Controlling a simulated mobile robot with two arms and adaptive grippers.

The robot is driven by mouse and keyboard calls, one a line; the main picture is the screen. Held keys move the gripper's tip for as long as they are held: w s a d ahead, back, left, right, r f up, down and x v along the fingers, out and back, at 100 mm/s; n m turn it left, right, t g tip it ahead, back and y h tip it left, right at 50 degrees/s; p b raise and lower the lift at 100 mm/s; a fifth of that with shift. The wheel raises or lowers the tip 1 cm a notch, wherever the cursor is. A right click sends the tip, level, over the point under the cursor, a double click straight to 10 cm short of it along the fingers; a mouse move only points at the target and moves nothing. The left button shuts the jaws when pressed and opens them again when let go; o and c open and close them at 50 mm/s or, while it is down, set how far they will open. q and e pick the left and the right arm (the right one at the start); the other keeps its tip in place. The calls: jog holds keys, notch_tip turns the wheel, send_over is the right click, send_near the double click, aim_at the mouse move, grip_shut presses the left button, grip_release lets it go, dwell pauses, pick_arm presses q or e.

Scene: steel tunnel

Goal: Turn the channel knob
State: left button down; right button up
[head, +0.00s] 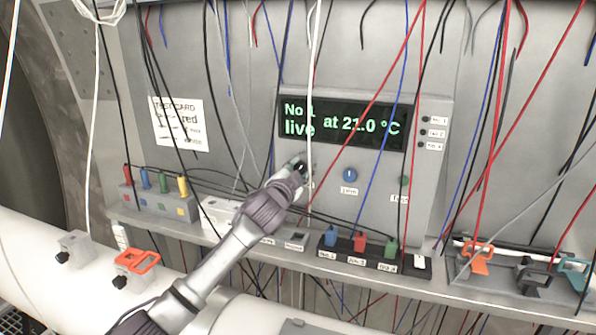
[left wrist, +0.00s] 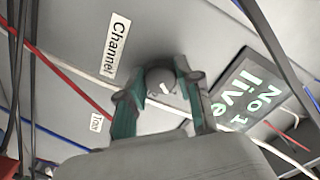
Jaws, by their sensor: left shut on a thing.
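The channel knob (left wrist: 161,82) is a small grey round knob with a white pointer mark, on the grey panel beside the label "Channel" (left wrist: 115,45). My left gripper (head: 299,168) reaches up to the panel just below the display (head: 342,121). In the left wrist view its two green-padded fingers (left wrist: 163,92) are shut on the channel knob, one on each side. In the head view the gripper mostly hides the knob. The display reads "No 1 live at 21.0 °C". My right gripper is in neither view.
A blue knob (head: 349,174) sits right of my gripper. A test card (head: 180,124) saying "red" is at left. Coloured plugs stand on the ledge below. Many loose wires hang before the panel, and a white cable (head: 312,90) passes close to my gripper.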

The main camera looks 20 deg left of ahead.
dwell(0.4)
pick_arm(q)
jog(key=c, duration=0.8)
grip_release()
jog(key=shift+o, duration=0.2)
jog(key=s, duration=1.2)
jog(key=shift+a, duration=0.2)
